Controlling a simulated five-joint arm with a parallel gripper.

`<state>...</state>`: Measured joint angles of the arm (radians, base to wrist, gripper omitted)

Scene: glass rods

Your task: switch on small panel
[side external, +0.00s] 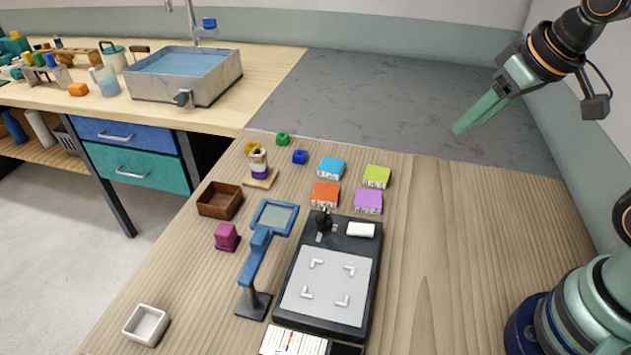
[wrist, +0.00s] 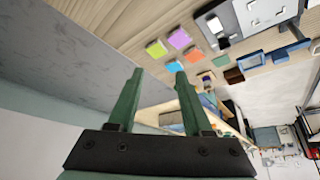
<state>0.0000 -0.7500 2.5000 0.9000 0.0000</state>
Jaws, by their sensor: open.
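The panel (side external: 327,284) is a dark flat board with a pale plate marked by white corner brackets, lying on the wooden table. At its far end are a black upright lever-like part (side external: 324,221) and a white block-like piece (side external: 360,230). Whether the panel is lit I cannot tell. The panel (wrist: 262,12) also shows at the top right of the wrist view, partly cut off. My gripper (side external: 462,127) is high at the upper right of the side view, well away from the panel, and touches nothing. In the wrist view its green fingers (wrist: 159,80) are apart and empty.
A blue stand with a framed window (side external: 275,215) rises left of the panel. Blue, green, orange (side external: 325,194) and purple blocks lie beyond it. A brown box (side external: 220,200), a magenta block (side external: 227,237) and a white dish (side external: 146,325) lie left. The table right of the panel is clear.

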